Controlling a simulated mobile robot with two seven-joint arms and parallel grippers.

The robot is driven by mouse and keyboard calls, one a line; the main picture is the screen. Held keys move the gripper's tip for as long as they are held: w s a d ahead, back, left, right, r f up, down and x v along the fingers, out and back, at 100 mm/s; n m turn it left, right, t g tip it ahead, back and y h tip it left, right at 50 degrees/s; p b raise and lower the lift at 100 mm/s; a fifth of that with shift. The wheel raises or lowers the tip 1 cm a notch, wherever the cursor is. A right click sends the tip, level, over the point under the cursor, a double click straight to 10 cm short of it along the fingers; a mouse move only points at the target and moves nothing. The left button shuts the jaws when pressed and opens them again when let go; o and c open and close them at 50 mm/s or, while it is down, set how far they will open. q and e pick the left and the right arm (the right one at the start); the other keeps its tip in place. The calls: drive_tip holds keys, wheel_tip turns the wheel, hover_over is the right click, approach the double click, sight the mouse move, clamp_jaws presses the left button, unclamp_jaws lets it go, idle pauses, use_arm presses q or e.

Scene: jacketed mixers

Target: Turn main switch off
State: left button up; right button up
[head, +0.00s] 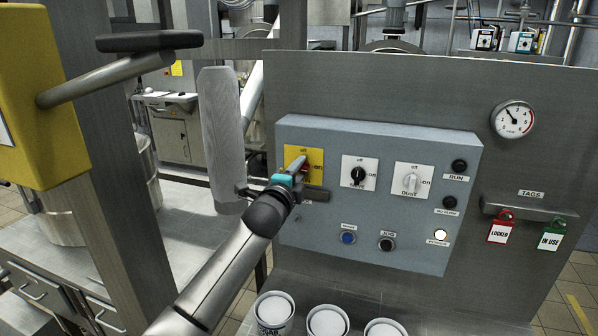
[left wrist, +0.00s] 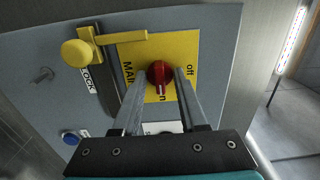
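The main switch is a red knob (left wrist: 160,74) on a yellow plate (left wrist: 184,48) marked "off" and "on". Its white mark points to the "on" side in the left wrist view. In the head view the yellow plate (head: 311,157) is at the panel's upper left, and my gripper largely hides the knob. My left gripper (head: 296,168) is in front of the plate. In the wrist view its two fingers (left wrist: 161,88) stand apart, one on each side of the knob. I cannot tell whether they touch it. My right gripper is not in view.
A yellow lock lever (left wrist: 80,52) sits beside the plate. A red tag (head: 501,231) and green tag (head: 551,238) hang right. White tubs (head: 327,322) stand below.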

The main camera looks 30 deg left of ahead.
use_arm(q)
clamp_jaws()
drive_tip(key=shift+n, duration=0.4)
drive_tip(key=n, duration=1.7)
idle(0.4)
drive_tip(key=shift+n, duration=0.3)
idle(0.3)
drive_tip(key=shift+o, duration=0.6)
unclamp_jaws()
